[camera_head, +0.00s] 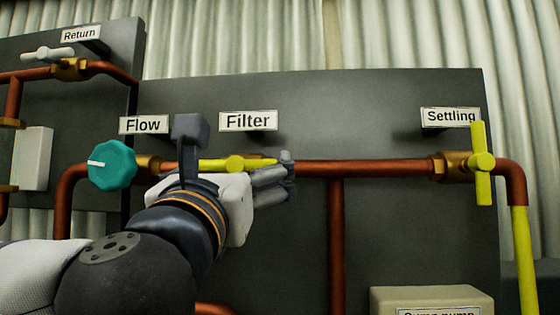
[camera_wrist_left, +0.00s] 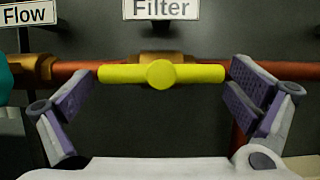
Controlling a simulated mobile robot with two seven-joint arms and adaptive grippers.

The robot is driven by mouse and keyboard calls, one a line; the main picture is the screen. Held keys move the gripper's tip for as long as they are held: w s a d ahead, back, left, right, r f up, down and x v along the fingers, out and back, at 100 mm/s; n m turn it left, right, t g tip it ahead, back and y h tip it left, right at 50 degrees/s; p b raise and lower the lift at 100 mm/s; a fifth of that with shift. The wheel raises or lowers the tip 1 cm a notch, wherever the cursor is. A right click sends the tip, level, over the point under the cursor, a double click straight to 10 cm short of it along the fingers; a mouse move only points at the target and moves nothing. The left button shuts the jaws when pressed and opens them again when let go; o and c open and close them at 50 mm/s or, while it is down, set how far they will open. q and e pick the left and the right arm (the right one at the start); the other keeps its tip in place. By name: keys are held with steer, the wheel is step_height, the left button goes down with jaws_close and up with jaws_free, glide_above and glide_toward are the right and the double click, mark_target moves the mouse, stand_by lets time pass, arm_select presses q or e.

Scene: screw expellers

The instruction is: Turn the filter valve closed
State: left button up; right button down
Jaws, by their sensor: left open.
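The filter valve has a yellow bar handle (camera_head: 235,163) below the "Filter" label (camera_head: 248,121). The handle lies horizontal, in line with the copper pipe, and shows whole in the left wrist view (camera_wrist_left: 160,75) in front of a brass body. My left gripper (camera_head: 272,178) is in front of the valve and partly covers it in the head view. In the left wrist view my left gripper (camera_wrist_left: 163,92) is open, with one finger near each end of the handle. I cannot tell whether the fingers touch it. My right gripper is not in view.
A teal flow knob (camera_head: 112,165) is close left of my gripper. A yellow settling valve handle (camera_head: 481,163) stands vertical at the right. A white return valve handle (camera_head: 48,54) is at the upper left. Copper pipes (camera_head: 336,245) run along the dark panel (camera_head: 400,110).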

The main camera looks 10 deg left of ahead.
arm_select(q)
steer(key=shift+w+r, duration=0.15)
steer(key=shift+w, duration=0.35)
steer(key=c, duration=0.9)
steer(key=shift+o, duration=0.2)
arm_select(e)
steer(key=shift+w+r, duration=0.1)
